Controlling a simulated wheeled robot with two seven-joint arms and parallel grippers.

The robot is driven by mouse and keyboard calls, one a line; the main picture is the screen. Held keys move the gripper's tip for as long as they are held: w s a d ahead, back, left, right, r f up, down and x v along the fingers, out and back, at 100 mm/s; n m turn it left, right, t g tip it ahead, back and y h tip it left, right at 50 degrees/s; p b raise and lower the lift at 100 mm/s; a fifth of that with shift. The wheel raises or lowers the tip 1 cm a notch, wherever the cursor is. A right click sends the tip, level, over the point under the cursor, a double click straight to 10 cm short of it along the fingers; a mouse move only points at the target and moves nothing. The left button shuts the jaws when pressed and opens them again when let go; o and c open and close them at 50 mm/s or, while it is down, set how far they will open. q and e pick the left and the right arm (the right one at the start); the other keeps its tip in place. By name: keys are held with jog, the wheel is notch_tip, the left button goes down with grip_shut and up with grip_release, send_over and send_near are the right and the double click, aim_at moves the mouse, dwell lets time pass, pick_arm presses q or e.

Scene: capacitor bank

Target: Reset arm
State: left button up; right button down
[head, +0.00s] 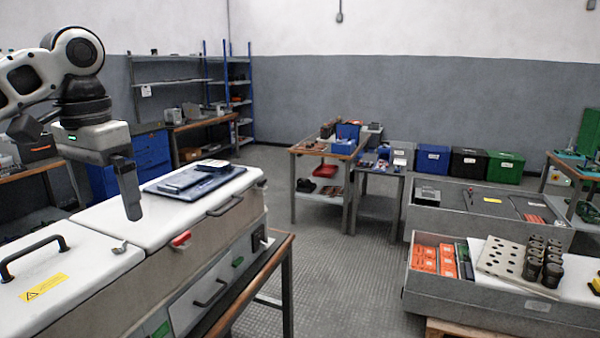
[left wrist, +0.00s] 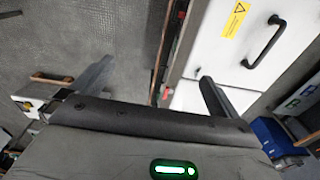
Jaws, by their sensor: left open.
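My left arm comes in from the left in the head view. Its gripper (head: 131,212) points down above the white cabinet lid (head: 95,222), with the far finger mostly hidden behind the near one. In the left wrist view the two dark fingers of the left gripper (left wrist: 153,85) stand wide apart with nothing between them. The cabinet's black handle (left wrist: 264,42) and yellow warning label (left wrist: 235,20) show beyond the fingers at the right. My right gripper is not in view.
A dark flat tray (head: 200,183) lies on the lid, right of the gripper. A red latch (head: 181,239) sits on the cabinet's front edge. A grey crate (head: 480,298) with orange boxes (head: 424,257) stands at the right. The floor (head: 345,270) between is mostly clear.

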pick_arm(q)
jog(key=w+d+f+m+t+h, duration=0.1)
jog(key=d+f, duration=0.4)
jog(key=f, duration=0.3)
jog(key=w+d+f+m+h, duration=0.1)
jog(key=w+d+f, duration=0.1)
jog(key=d+f, duration=0.55)
jog(key=w+d+f+m+t+h, duration=0.1)
jog(key=d+f, duration=0.2)
jog(key=f, duration=0.7)
jog(key=s+d+f+t+h, duration=0.25)
jog(key=s+d+f, duration=0.25)
jog(key=d+f, duration=0.3)
jog(key=s+f+n+t+h, duration=0.1)
jog(key=s+f+n+t, duration=0.15)
jog(key=s+f, duration=0.4)
jog(key=s+a+f+n+t+y, duration=0.1)
jog(key=s+a+f+y, duration=0.1)
jog(key=s+a, duration=0.3)
jog(key=s+a+f+n+t+y, duration=0.1)
jog(key=s+a+f+y, duration=0.1)
jog(key=s+a, duration=0.3)
jog(key=shift+s+a+f+n+t, duration=0.35)
jog(key=shift+s+f, duration=0.45)
jog(key=shift+s, duration=0.2)
